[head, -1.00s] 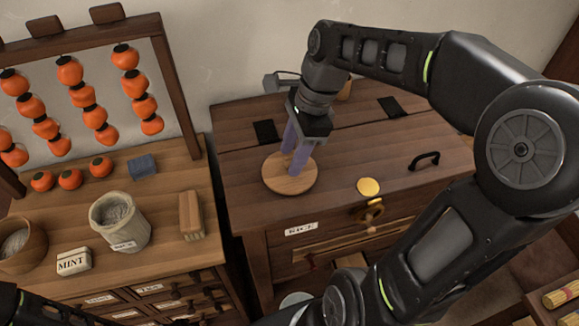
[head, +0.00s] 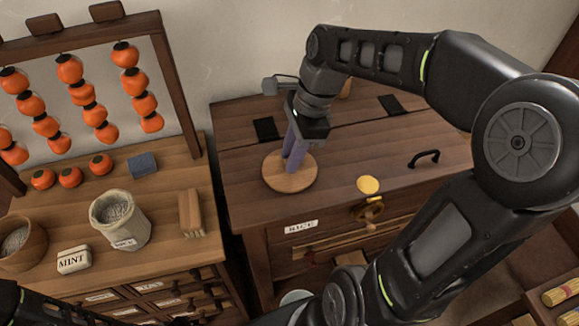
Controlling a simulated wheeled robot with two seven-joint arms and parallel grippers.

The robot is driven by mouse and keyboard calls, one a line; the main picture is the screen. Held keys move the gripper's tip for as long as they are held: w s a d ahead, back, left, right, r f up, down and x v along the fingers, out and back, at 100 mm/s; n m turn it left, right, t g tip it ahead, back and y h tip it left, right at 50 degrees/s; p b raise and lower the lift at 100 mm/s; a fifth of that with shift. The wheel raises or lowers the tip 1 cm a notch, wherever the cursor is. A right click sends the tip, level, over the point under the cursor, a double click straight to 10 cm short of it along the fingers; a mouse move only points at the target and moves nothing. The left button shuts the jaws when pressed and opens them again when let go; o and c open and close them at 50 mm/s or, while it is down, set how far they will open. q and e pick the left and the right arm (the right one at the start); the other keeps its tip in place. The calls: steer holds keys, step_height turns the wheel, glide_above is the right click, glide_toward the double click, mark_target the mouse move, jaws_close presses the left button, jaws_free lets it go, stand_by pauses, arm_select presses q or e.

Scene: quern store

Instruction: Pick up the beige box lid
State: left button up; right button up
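A round tan wooden disc, which looks like the beige box lid (head: 277,182), lies flat on top of the wooden chest. My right gripper (head: 293,163) comes down over it from above, with its two purple fingers at the middle of the disc. The fingers are close together and appear shut on a part of the lid that they hide. The lid rests low, with no clear gap under it. Of my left arm only a dark part shows at the lower left corner; its gripper is out of view.
The chest (head: 240,185) bears a black handle and a yellow disc (head: 368,185). To the left, a cabinet (head: 165,250) holds a sack (head: 120,220), a MINT box (head: 74,260), a bowl (head: 20,245), a brush-like block (head: 190,213) and a persimmon rack (head: 175,90).

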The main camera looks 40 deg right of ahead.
jaws_close()
stand_by(0.3)
step_height(320, 180, up, 10)
stand_by(0.5)
stand_by(0.5)
